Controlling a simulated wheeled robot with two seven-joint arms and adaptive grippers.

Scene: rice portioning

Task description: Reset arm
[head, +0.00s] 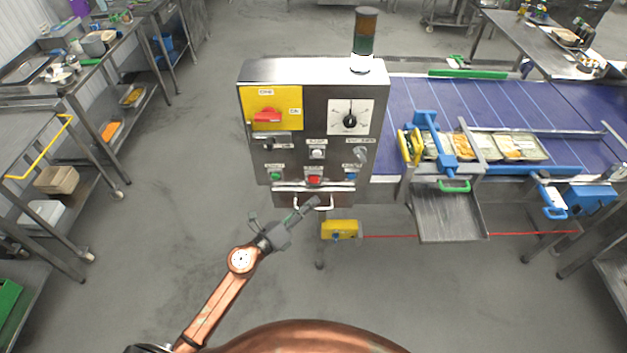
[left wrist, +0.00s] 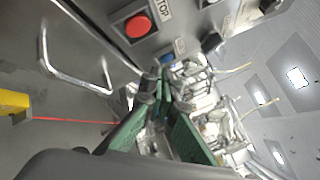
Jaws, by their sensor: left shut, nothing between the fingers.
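My left arm (head: 218,302) reaches up from the bottom of the head view. Its gripper (head: 308,206) is shut and empty, just in front of the lower edge of the steel control box (head: 318,100). In the left wrist view the green finger pads (left wrist: 162,105) point toward the box, close below its buttons. I cannot tell whether the gripper touches the box. My right gripper is not in view.
A metal handle (head: 300,200) juts from the box's bottom. A yellow device (head: 341,229) and red line lie below. A blue conveyor (head: 397,100) with filled trays (head: 520,147) stands at right. Steel tables (head: 75,84) line the left. The floor between is clear.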

